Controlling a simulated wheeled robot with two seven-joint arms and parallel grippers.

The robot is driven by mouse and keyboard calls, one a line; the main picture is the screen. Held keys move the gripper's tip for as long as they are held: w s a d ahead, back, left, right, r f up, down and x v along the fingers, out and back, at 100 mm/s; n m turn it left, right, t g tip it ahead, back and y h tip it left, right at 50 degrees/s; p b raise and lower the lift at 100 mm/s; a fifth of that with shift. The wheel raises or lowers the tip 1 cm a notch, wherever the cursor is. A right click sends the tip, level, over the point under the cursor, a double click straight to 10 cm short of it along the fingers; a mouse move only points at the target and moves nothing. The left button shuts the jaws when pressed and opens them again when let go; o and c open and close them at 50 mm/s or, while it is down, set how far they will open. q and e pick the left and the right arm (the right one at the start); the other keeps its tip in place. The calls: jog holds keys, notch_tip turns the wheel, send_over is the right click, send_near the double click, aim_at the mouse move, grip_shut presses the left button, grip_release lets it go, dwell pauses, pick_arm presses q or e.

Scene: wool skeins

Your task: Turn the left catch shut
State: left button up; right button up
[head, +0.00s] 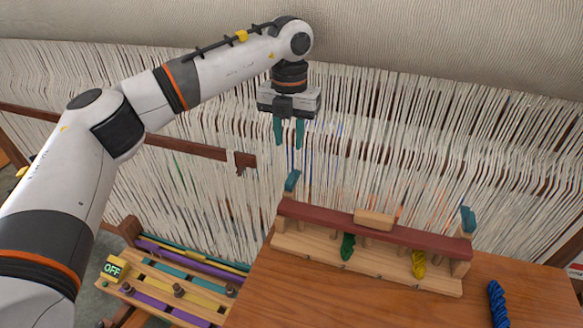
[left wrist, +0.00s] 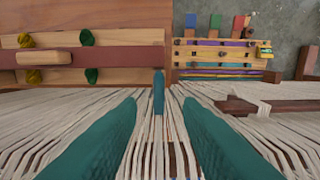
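The left catch (head: 292,180) is a teal tab at the left end of a dark red bar (head: 330,216). It points across the bar, out toward the loom threads. In the left wrist view the left catch (left wrist: 158,92) sits ahead, lined up with the gap between my fingers. My left gripper (head: 288,134) hangs above the catch with its teal fingers pointing down, open and empty, apart from it. The right catch (head: 468,219) is a similar teal tab at the bar's other end, also pointing up past the bar. My right gripper is not in view.
The bar, with a pale wooden handle (head: 374,219), lies over a wooden rack. Green (head: 347,246) and yellow (head: 419,263) skeins are at the rack; a blue skein (head: 498,304) lies on the table. Loom threads hang close behind. A striped panel with an OFF display (head: 114,269) is lower left.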

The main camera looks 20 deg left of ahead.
pick_arm(q)
send_over(290, 177)
notch_tip(290, 177, down, 5)
jog(key=shift+s+f+p, duration=0.15)
jog(key=shift+f+p, duration=0.05)
jog(key=shift+p, duration=0.2)
notch_tip(290, 177, down, 4)
jog(key=shift+r+p, duration=0.1)
jog(key=shift+p, duration=0.2)
jog(key=shift+f, duration=0.75)
jog(key=shift+c, duration=0.7)
grip_shut()
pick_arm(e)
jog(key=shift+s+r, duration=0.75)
